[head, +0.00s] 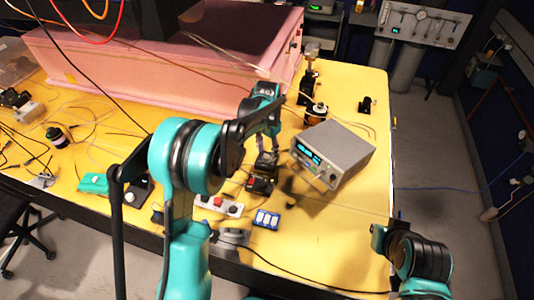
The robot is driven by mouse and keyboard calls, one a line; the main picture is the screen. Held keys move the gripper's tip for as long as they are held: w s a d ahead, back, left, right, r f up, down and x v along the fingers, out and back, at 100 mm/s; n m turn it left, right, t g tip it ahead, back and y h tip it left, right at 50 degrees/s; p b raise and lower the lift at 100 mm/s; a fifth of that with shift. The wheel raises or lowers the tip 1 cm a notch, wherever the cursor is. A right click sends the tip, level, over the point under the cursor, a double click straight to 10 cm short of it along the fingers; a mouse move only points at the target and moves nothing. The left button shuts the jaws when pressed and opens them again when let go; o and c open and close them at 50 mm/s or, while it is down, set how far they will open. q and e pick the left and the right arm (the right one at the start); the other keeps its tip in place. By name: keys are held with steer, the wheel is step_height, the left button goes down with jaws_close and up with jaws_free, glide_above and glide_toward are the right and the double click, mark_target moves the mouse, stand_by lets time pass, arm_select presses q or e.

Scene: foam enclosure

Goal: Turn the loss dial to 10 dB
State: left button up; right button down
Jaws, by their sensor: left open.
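A grey bench instrument (338,150) with a lit blue display sits tilted in the view on the right part of the yellow table. Small knobs show on its front face, but the loss dial and its scale cannot be told apart at this size. My left gripper (267,160) is open and points down just left of the instrument's front. It is over or close behind a small black box (260,186) with a red patch. Contact cannot be told. Of my right arm only a teal and black joint shows at the lower right; its gripper is not visible.
A pink foam enclosure (150,75) fills the back of the yellow table (350,220). A power strip (218,205), a blue-and-white item (266,219) and a teal item (93,183) lie near the front. Loose cables cross the left side.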

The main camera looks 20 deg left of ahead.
mark_target(267, 157)
arm_select(q)
step_height(267, 157, up, 10)
stand_by(0.3)
stand_by(0.3)
steer(key=s+r+n+t+b, duration=0.2)
steer(key=s+r+t+b, duration=0.1)
steer(key=s, duration=1)
steer(key=s+f+n+t+b, duration=0.1)
steer(key=s+f+t, duration=0.1)
steer(key=s+f, duration=0.2)
steer(key=s+f+n+t+b, duration=0.1)
steer(key=s+f, duration=0.3)
steer(key=s, duration=0.5)
steer(key=shift+s+a+n+t, duration=0.2)
steer(key=shift+n+t, duration=0.4)
